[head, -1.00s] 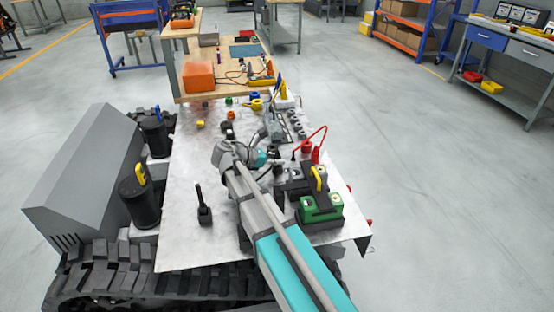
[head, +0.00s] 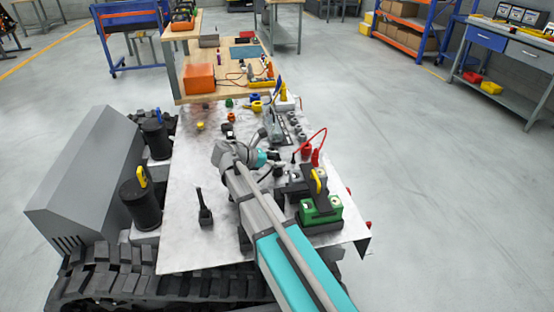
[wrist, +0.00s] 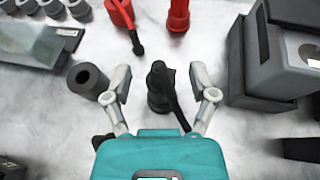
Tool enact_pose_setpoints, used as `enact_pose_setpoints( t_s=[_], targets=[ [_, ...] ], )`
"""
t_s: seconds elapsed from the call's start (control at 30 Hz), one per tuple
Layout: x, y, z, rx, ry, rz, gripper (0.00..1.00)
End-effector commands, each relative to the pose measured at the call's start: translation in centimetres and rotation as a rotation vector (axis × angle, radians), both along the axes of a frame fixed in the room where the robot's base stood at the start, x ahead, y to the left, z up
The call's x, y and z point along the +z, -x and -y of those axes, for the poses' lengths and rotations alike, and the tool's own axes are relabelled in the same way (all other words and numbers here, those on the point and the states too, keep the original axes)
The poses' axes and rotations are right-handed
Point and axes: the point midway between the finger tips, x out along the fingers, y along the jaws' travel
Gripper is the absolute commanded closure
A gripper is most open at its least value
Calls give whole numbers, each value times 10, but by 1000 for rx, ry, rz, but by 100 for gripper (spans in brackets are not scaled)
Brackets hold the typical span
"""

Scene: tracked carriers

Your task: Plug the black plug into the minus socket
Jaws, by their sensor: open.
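In the wrist view a black upright piece with a slanting black rod or lead, which looks like the black plug (wrist: 158,103), stands between the fingers of my gripper (wrist: 161,85). The fingers are open, one on each side of it, with visible gaps. In the head view my gripper (head: 273,160) is low over the white board, and the piece is hard to make out there. A dark hollow cylinder (wrist: 88,80) lies left of the left finger; I cannot tell if it is a socket. I cannot read any minus mark, so the minus socket is not identified.
Two red parts (wrist: 178,14) stand beyond the fingers; a red lead (head: 322,133) arches there in the head view. A grey block (wrist: 285,65) is close on the right. A green block (head: 320,211) stands on the board (head: 185,240), whose left front is mostly clear.

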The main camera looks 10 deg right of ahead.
Motion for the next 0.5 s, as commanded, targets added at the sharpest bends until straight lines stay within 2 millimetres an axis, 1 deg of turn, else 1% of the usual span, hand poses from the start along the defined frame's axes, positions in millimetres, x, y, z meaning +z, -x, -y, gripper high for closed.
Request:
enact_pose_setpoints(
  t_s=[0.03,0.5],
  targets=[
    [7,0,0,0,0,0,26],
    [47,0,0,0,0,0,26]
  ],
)
